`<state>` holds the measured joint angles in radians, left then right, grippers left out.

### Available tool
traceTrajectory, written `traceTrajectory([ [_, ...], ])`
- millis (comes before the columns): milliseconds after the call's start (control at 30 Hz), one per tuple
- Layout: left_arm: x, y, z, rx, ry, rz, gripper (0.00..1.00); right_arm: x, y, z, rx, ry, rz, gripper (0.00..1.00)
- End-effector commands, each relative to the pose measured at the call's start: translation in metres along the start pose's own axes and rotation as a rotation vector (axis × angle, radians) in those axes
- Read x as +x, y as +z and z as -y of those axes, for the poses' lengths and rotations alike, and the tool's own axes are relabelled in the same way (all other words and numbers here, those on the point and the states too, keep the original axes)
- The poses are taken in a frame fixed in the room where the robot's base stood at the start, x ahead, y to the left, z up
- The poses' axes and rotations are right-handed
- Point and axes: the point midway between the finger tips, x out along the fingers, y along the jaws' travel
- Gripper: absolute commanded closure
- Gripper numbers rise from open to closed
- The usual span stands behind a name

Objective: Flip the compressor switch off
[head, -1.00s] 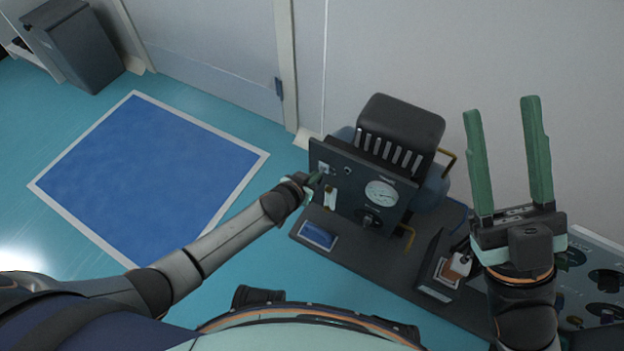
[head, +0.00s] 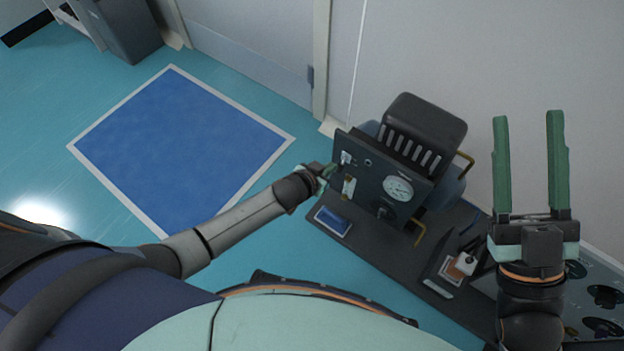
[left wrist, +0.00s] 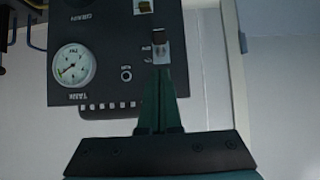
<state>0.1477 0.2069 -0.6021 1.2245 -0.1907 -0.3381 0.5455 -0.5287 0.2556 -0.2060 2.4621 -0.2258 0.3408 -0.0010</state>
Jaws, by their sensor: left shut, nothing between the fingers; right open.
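The compressor (head: 412,150) is a dark unit with a ribbed motor cover and a front panel carrying a white round gauge. Its switch (head: 346,158) is a small light toggle at the panel's upper left. In the left wrist view the panel appears upside down, and the switch (left wrist: 159,48) is just beyond my fingertips. My left gripper (head: 332,169) is shut and empty, its tips at or very near the switch; I cannot tell whether they touch. The lever's position is partly hidden. My right gripper (head: 528,116) is open and empty, raised at the right.
The compressor stands on a dark base plate (head: 390,255) with a blue-screened item (head: 333,221) at its front left. A panel with black knobs (head: 603,296) is at the lower right. A wall is behind. A blue floor mat (head: 180,145) lies on open floor at the left.

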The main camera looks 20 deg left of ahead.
Motion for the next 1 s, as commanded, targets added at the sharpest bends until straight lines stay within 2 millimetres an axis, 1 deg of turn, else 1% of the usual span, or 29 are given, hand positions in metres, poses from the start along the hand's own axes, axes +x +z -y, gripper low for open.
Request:
traceTrajectory([
  [33,-0.009,0.000,0.001,-0.001,-0.001,0.000,1.00,0.001,0.010,0.000,0.014,0.003,0.051,0.50],
  [267,-0.032,0.010,0.001,0.001,-0.001,-0.001,1.00,-0.014,0.066,0.006,0.084,0.012,0.286,0.50],
  [400,-0.047,0.016,0.001,0.000,-0.001,0.000,1.00,-0.028,0.096,0.012,0.125,0.014,0.424,0.50],
  [500,-0.057,0.020,0.001,0.000,-0.001,0.000,1.00,-0.040,0.115,0.017,0.150,0.013,0.511,0.50],
  [600,-0.065,0.024,0.001,0.000,-0.001,-0.001,1.00,-0.050,0.128,0.022,0.171,0.013,0.579,0.50],
  [700,-0.070,0.026,0.001,0.001,-0.001,-0.002,1.00,-0.057,0.138,0.025,0.185,0.012,0.627,0.50],
  [833,-0.074,0.027,0.001,0.002,-0.001,-0.003,1.00,-0.062,0.143,0.027,0.194,0.011,0.657,0.50],
  [1000,-0.074,0.027,0.001,0.002,-0.001,-0.003,1.00,-0.064,0.145,0.028,0.197,0.010,0.666,0.50],
])
